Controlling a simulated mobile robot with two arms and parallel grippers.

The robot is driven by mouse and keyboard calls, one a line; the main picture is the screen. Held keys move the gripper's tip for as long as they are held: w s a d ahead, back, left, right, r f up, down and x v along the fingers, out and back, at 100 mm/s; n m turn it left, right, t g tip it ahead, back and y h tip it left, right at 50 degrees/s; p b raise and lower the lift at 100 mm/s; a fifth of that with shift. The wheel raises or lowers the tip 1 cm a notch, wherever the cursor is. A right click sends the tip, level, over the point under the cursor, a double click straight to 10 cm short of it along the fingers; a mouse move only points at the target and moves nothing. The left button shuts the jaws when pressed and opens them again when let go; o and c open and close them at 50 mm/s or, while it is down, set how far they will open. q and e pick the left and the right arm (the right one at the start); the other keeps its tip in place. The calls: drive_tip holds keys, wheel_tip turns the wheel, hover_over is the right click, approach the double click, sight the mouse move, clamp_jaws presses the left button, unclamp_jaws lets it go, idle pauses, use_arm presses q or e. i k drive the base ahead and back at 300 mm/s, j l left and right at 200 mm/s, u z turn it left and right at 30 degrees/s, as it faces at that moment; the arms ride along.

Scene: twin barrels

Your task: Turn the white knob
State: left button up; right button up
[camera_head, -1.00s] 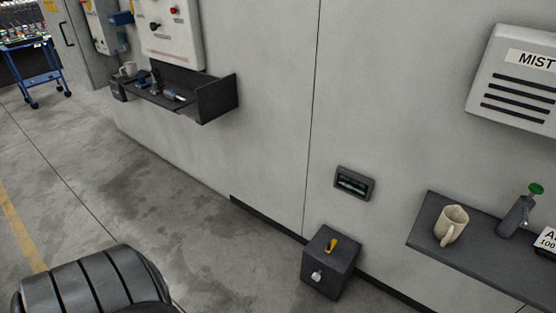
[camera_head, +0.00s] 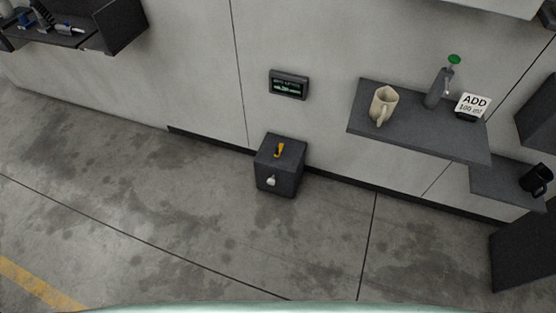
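A small white knob (camera_head: 271,181) sits on the front face of a dark box (camera_head: 289,181) that stands on the floor against the wall. A yellow handle (camera_head: 279,150) is on the top of the same box. Neither of my grippers shows in the head view, and nothing touches the knob.
A small display (camera_head: 288,85) is on the wall above the box. A black mug (camera_head: 536,179) is at far right. The floor before the box is clear.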

sight(271, 182)
drive_tip(key=i+j+z, duration=0.1)
drive_tip(key=j, duration=0.25)
drive_tip(key=i+j+z, duration=0.1)
drive_tip(key=j, duration=0.3)
drive_tip(key=i+j, duration=0.25)
drive_tip(key=j, duration=0.15)
drive_tip(key=i+j+z, duration=0.15)
drive_tip(key=j, duration=0.25)
